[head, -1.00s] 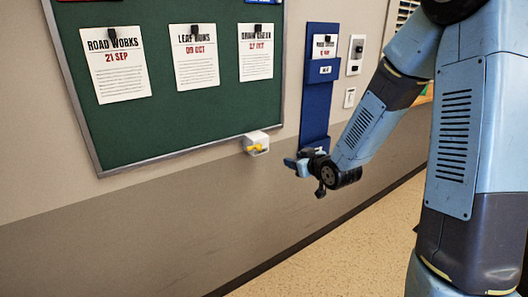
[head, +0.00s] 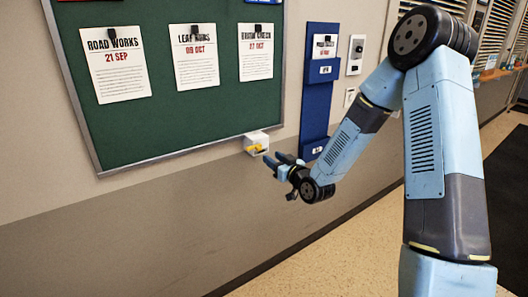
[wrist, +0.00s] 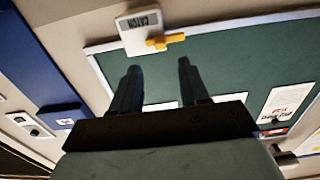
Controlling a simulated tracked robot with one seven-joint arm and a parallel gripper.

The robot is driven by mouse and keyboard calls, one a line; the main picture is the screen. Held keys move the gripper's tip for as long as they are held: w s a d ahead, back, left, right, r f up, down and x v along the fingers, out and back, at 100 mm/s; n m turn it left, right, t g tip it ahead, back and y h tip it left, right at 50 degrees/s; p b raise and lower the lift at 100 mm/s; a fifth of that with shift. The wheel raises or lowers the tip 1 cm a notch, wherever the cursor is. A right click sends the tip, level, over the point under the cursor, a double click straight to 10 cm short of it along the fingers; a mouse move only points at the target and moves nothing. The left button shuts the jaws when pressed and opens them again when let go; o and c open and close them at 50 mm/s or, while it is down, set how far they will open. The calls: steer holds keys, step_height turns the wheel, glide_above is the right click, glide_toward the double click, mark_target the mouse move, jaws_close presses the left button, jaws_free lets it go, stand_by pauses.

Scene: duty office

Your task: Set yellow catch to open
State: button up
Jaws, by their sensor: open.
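The yellow catch (head: 256,149) is a small lever on a white block (head: 256,139) at the lower right corner of the green notice board. In the wrist view the block (wrist: 137,24) carries a label reading "CATCH", and the yellow lever (wrist: 166,41) sticks out across the board frame. My gripper (head: 272,161) is just right of and below the catch in the head view, apart from it. In the wrist view my gripper (wrist: 160,66) has its two fingers spread with nothing between them, and the lever lies beyond the fingertips.
The green board (head: 180,120) holds several pinned notices. A blue document rack (head: 316,100) hangs on the wall to the right, close to my arm. A switch plate (head: 356,55) is beyond it. The wall below the board is clear.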

mark_target(260, 149)
steer(key=x, duration=0.8)
jaws_close()
stand_by(0.6)
